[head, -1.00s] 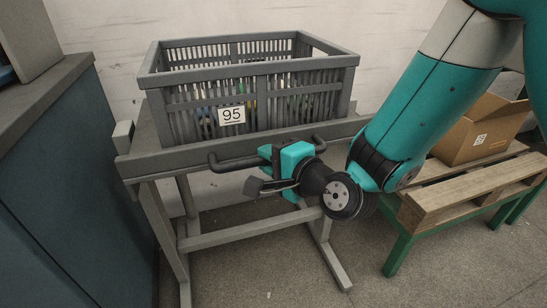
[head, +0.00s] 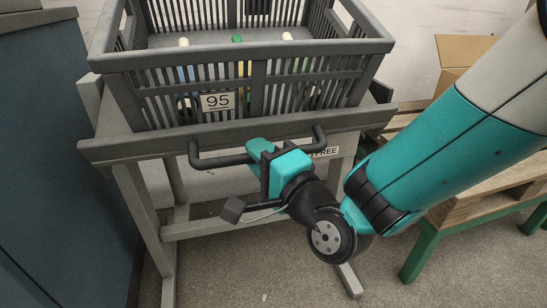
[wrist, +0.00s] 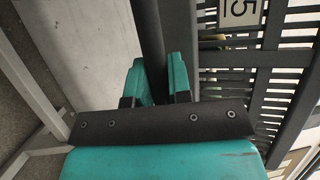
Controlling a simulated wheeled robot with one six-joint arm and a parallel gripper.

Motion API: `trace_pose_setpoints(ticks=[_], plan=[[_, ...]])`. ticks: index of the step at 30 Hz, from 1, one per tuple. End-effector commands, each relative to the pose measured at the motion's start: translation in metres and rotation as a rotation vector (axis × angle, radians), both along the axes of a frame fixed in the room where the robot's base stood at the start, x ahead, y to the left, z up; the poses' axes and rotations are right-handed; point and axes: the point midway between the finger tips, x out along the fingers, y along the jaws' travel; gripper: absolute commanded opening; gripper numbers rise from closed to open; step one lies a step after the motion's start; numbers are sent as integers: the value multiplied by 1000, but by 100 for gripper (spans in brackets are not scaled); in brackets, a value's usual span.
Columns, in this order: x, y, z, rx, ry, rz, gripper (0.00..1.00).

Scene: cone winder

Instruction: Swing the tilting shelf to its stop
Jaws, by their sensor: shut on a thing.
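The tilting shelf (head: 150,147) is a grey board with a thick front edge on a grey stand, leaning down toward me at its front. A black bar handle (head: 217,162) is fixed along that edge. My gripper (head: 270,152) is shut on the handle near its middle. In the wrist view the dark bar (wrist: 152,40) runs between the two teal fingers (wrist: 157,80). A grey slatted crate (head: 250,57) marked 95 sits on the shelf, its open top facing me. Whether the shelf touches a stop is hidden.
Several coloured cones (head: 237,40) show inside the crate. A blue cabinet (head: 45,150) stands close at left. A pallet on a green stand (head: 425,245) with a cardboard box (head: 465,50) is at right.

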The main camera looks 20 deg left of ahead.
Motion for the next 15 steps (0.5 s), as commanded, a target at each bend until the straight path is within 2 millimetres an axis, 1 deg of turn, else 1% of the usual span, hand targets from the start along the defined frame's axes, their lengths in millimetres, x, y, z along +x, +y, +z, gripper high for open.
trace_pose_setpoints(ticks=[1,9,10,11,12,13,15], plan=[[1,-1,-6,-7,7,-2,0],[2,-2,-7,-12,11,-2,0],[2,-2,-8,-12,11,-2,21],[2,-2,-8,-12,11,-2,28],[2,-2,-7,-12,9,-3,37],[2,-2,-7,-12,9,-3,44],[2,-1,-6,-10,8,-2,44]])
